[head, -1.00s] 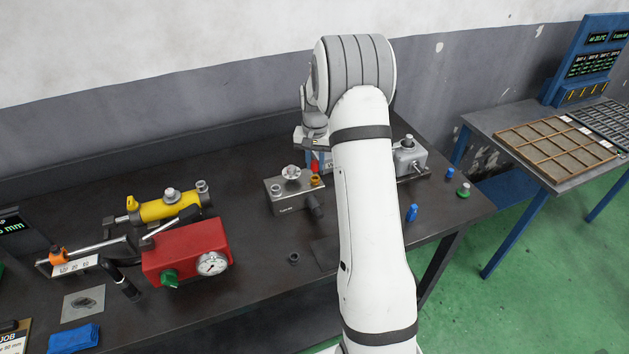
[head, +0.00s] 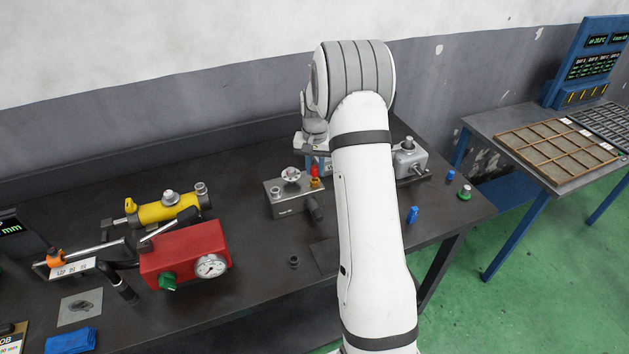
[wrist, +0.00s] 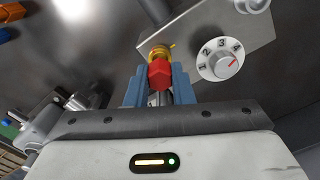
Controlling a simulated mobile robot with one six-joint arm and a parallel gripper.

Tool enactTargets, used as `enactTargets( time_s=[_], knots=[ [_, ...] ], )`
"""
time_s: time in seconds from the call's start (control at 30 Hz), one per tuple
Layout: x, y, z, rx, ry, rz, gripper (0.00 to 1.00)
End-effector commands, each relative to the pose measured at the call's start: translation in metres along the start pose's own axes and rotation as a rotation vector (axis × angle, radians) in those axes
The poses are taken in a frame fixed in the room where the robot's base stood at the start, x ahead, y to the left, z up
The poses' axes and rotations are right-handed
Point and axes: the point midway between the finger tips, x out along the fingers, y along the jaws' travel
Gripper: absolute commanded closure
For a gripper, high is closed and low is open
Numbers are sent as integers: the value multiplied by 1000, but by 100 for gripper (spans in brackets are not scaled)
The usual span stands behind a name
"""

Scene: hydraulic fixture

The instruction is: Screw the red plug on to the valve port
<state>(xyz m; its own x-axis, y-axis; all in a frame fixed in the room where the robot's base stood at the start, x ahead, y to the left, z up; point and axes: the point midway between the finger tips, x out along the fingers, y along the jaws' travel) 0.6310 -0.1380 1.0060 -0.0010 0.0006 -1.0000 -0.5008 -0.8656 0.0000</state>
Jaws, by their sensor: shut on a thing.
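The red plug (wrist: 160,74) has a hexagonal head and sits between the blue fingers of my gripper (wrist: 159,88), which is shut on it. In the head view the plug (head: 315,169) shows just above the brass valve port (head: 315,183), on the right end of the grey valve block (head: 284,208). In the wrist view the brass port (wrist: 160,50) lies right behind the plug, nearly in line with it. I cannot tell whether the plug's thread is in the port. My arm hides part of the area right of the block.
A numbered dial (wrist: 221,60) is on the block beside the port. A grey fixture (head: 409,158) stands behind right. A red gauge box (head: 186,252) and a yellow cylinder (head: 165,207) are at left. A small dark ring (head: 293,261) lies in front of the block.

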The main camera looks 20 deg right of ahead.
Motion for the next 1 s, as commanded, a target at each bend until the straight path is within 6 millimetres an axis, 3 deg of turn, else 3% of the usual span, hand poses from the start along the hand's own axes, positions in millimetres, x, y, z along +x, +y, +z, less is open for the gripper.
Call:
enactTargets(
  time_s=[1.0],
  knots=[
    [18, 0, 0, -1, 0, 0, 100]
  ],
)
